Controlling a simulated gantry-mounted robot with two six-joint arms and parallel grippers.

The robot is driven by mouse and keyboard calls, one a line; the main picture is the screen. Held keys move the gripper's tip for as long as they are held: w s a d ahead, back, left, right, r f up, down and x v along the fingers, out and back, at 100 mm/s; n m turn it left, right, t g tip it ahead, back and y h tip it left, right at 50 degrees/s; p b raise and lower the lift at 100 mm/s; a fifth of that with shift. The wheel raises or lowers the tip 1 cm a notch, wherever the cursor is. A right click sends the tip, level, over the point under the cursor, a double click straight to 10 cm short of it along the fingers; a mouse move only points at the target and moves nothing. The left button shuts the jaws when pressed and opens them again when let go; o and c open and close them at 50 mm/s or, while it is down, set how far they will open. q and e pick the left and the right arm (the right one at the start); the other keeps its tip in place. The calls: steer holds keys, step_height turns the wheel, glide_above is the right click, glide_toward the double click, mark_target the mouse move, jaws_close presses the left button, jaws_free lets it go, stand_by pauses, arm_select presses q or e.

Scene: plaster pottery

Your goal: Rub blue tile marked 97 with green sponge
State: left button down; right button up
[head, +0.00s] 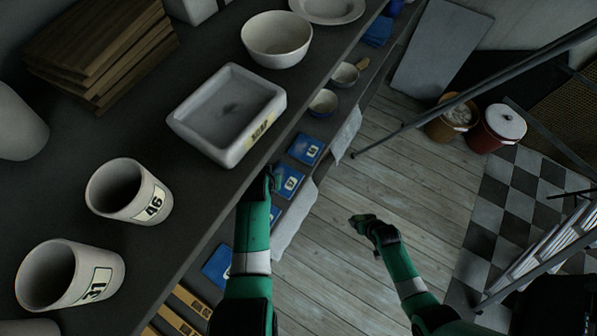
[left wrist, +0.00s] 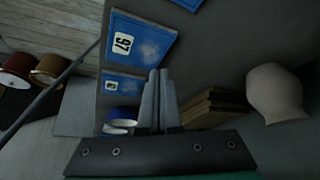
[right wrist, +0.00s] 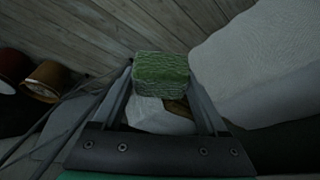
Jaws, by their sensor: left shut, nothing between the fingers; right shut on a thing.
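The blue tile marked 97 (left wrist: 142,42) shows in the left wrist view, with a white label and pale smudges on its face. In the head view several blue tiles lie on the lower shelf, and I cannot read which is 97. My left gripper (head: 268,178) is shut and empty beside the upper shelf's edge, close to these tiles; its closed fingers (left wrist: 158,98) show below the tile in its wrist view. My right gripper (head: 361,221) is over the floor, apart from the shelf. It is shut on the green sponge (right wrist: 161,74).
The upper shelf (head: 215,185) holds numbered cups, a rectangular basin (head: 228,110), a bowl (head: 276,38) and stacked boards (head: 95,50). White cloths (head: 295,218) hang at the lower shelf's edge. Buckets (head: 505,122) and thin metal legs stand at right.

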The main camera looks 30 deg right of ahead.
arm_select(q)
steer(key=shift+f, duration=0.1)
